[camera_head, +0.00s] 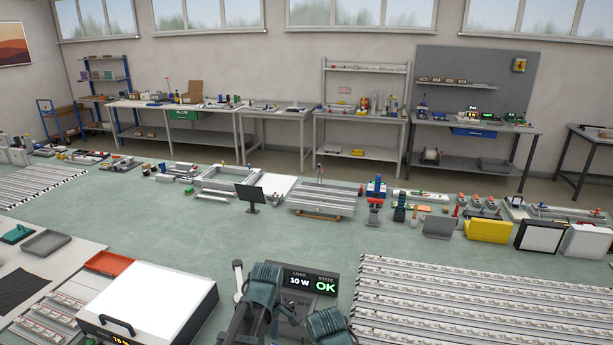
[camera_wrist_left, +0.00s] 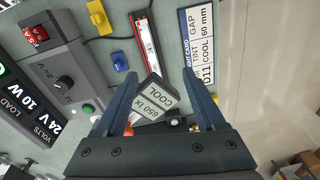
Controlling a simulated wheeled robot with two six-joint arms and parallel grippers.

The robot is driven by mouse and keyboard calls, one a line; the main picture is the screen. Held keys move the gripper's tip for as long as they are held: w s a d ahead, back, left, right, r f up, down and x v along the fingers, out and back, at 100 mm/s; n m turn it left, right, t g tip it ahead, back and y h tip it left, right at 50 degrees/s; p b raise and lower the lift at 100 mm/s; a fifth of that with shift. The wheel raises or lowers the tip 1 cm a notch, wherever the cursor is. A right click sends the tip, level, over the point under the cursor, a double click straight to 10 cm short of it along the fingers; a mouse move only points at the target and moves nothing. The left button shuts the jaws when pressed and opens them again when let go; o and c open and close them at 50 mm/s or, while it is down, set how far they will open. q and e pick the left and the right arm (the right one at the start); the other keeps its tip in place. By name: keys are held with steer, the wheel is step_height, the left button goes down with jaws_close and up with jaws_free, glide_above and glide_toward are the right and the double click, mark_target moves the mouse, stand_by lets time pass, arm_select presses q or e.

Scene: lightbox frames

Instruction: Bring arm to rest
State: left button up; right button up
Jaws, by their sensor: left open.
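My left gripper (camera_wrist_left: 158,78) is open in the left wrist view, with its two dark blue-grey fingers apart. A small grey meter reading "650 lx COOL" (camera_wrist_left: 157,99) shows between and beyond the fingers; I see no grip on it. Dark teal parts of my arm show at the bottom middle of the head view, but the fingertips are not clear there. My right gripper is not clearly shown in either view.
A display reading "10 W" and "OK" (camera_head: 310,283) stands beside the arm. A white-topped box (camera_head: 150,300) is left, ribbed light panels (camera_head: 480,300) right. The wrist view shows a supply unit (camera_wrist_left: 62,80), a strip (camera_wrist_left: 146,42) and a "COOL 60 mm" card (camera_wrist_left: 197,45).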

arm_select(q)
steer(key=s+d+f+m+b, duration=0.4)
steer(key=s+f+m+b, duration=0.5)
steer(key=m, duration=0.8)
steer(key=s+f, duration=0.2)
steer(key=s, duration=0.2)
steer(key=shift+f+y+b, duration=0.25)
steer(key=shift+y+b, duration=0.05)
steer(key=shift+b, duration=0.05)
arm_select(e)
step_height(320, 180, down, 12)
steer(key=shift+r, duration=0.2)
arm_select(q)
steer(key=shift+d, duration=0.1)
stand_by(2.9)
